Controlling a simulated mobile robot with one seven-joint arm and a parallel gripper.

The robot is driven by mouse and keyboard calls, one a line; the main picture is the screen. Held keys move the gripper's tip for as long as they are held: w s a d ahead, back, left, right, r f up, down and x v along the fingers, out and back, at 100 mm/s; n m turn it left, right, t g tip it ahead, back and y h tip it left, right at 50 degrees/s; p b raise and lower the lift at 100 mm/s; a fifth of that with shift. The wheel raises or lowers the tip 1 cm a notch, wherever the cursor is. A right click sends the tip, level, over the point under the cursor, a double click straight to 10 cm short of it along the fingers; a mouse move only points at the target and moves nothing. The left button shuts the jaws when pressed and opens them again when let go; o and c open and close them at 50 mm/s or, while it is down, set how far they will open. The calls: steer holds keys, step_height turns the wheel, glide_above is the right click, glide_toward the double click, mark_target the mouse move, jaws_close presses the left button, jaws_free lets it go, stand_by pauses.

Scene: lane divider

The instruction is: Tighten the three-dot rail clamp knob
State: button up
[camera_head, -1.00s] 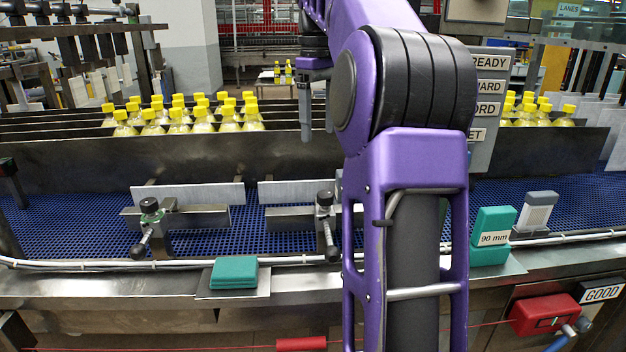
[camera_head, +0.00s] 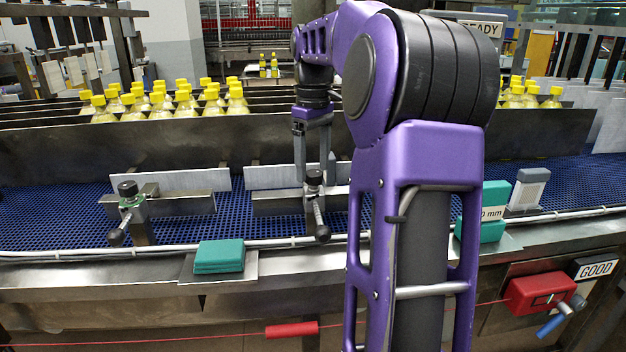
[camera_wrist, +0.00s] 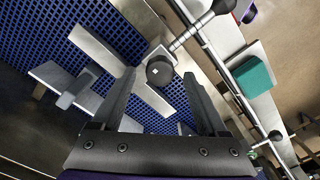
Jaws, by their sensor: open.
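Two rail clamps stand along the front rail; any dot marks are too small to read. The right clamp's black knob (camera_head: 314,178) sits on a post with a ball-ended lever. The left clamp's black knob (camera_head: 127,189) has a green collar below it. My gripper (camera_head: 313,174) is open and points down at the right clamp. In the wrist view the right knob (camera_wrist: 160,70), with a small pale mark on top, appears between my open fingers (camera_wrist: 158,78). Contact is not visible, and I cannot tell whether the fingertips are level with the knob.
Grey guide plates (camera_head: 180,204) lie behind the clamps over the blue belt (camera_head: 62,212). A teal block (camera_head: 219,257) rests on the front ledge. A teal 90 mm gauge block (camera_head: 484,212) and a grey block (camera_head: 528,190) stand at right. Yellow-capped bottles (camera_head: 168,102) fill the lanes behind.

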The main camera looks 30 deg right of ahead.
steer(key=shift+f, duration=1.25)
jaws_close()
